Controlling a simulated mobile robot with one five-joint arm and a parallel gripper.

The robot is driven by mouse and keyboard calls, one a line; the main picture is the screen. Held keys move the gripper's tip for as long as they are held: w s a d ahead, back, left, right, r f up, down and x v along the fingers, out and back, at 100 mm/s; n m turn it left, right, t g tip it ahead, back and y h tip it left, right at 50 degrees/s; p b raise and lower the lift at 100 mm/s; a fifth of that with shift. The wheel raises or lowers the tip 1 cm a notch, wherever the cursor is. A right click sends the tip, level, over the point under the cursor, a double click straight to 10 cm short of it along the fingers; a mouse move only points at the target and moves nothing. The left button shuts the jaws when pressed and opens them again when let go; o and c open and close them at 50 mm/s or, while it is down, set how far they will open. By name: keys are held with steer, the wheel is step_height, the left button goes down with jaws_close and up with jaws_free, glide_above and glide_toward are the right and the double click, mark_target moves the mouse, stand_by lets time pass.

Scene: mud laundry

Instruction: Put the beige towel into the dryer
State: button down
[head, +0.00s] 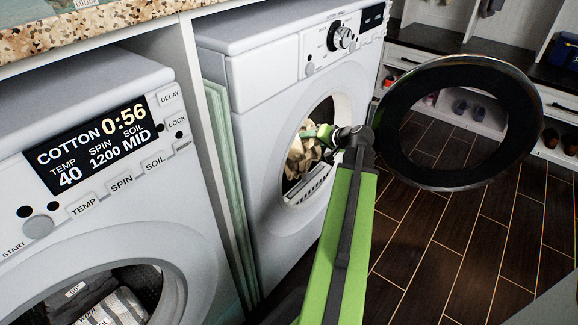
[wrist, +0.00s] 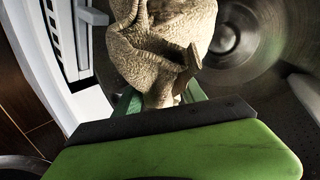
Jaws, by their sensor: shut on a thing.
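The beige towel (wrist: 165,45) is bunched up and pinched between the green fingers of my gripper (wrist: 160,98) in the wrist view. In the head view the towel (head: 303,155) shows in the round opening of the dryer (head: 272,130), on the right of the two machines. My gripper (head: 322,135) is at that opening, shut on the towel. The metal drum (wrist: 245,40) lies behind the towel in the wrist view. The dryer's round door (head: 388,150) stands wide open to the right. The towel's lower part is partly hidden by my gripper.
A washer (head: 120,210) with a lit display and clothes inside stands at the left. A pale green panel (head: 222,170) stands between the machines. Shelves with shoes (head: 470,112) are at the back right. The dark tiled floor (head: 430,240) is clear at the right.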

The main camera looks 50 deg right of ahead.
steer(key=w+f, duration=0.1)
steer(key=w+f+b, duration=0.1)
steer(key=w, duration=0.1)
steer(key=w+a+f+b, duration=0.1)
steer(key=w, duration=0.1)
steer(key=shift+w+a+f, duration=0.1)
steer(key=shift+w+f, duration=0.1)
steer(key=shift+f, duration=0.15)
steer(key=shift+w+a, duration=0.1)
steer(key=shift+w, duration=0.2)
steer(key=shift+f+b, duration=2.65)
steer(key=shift+b, duration=0.2)
steer(key=shift+r, duration=0.1)
steer(key=c, duration=0.7)
jaws_free()
steer(key=shift+o, duration=0.2)
